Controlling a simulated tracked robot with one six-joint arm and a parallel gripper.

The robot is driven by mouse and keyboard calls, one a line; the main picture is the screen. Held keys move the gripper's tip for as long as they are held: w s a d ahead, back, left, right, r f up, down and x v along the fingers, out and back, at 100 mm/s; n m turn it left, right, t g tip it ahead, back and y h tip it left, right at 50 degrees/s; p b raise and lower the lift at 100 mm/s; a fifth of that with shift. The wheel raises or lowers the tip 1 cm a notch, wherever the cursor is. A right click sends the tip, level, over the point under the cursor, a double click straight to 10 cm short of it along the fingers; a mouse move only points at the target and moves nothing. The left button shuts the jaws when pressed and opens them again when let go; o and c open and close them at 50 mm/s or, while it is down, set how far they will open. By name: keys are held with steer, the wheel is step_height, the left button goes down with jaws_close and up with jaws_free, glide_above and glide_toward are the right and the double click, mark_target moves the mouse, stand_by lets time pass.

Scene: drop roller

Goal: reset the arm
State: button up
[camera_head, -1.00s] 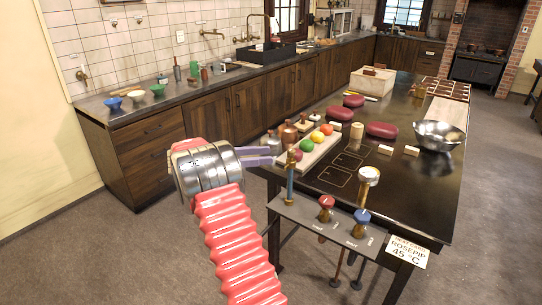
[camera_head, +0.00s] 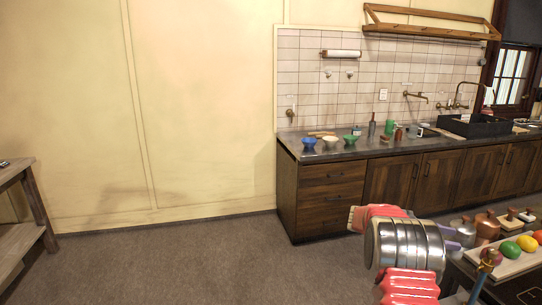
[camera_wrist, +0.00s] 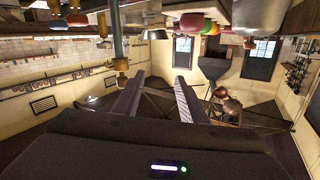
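My gripper (camera_head: 455,238) is at the lower right of the head view. Its lilac fingers are partly hidden behind the metal wrist, and they point right toward the near island table. In the wrist view my gripper (camera_wrist: 159,77) shows its two dark fingers apart with a clear gap and nothing held between them. The wrist picture looks upside down, with the tabletop things hanging along its top edge.
A wall counter (camera_head: 335,150) holds small bowls. A wooden bench (camera_head: 25,210) stands far left. Open floor lies between.

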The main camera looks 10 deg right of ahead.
steer(key=w+d+f+n+t+h, duration=0.15)
steer(key=w+f+n+t, duration=0.25)
steer(key=w+t, duration=0.45)
steer(key=w+a+n+t+y, duration=0.4)
steer(key=w+a+n+t, duration=0.15)
steer(key=w, duration=0.35)
steer(key=s+a+r+n+t+y, duration=0.1)
steer(key=a+n+t+y, duration=0.55)
steer(key=a, duration=1.55)
steer(key=s+a+n+g+y, duration=0.5)
steer(key=s+a+g+y, duration=0.2)
steer(key=s+a, duration=1)
steer(key=s+a+r+n, duration=0.1)
steer(key=s+r+n, duration=0.1)
steer(key=s, duration=1)
steer(key=s+a+r+n, duration=0.1)
steer(key=s+r+n, duration=0.1)
steer(key=s, duration=1)
steer(key=shift+s+a+r+h, duration=0.15)
steer(key=shift+a+r+h, duration=0.15)
steer(key=shift+r, duration=0.45)
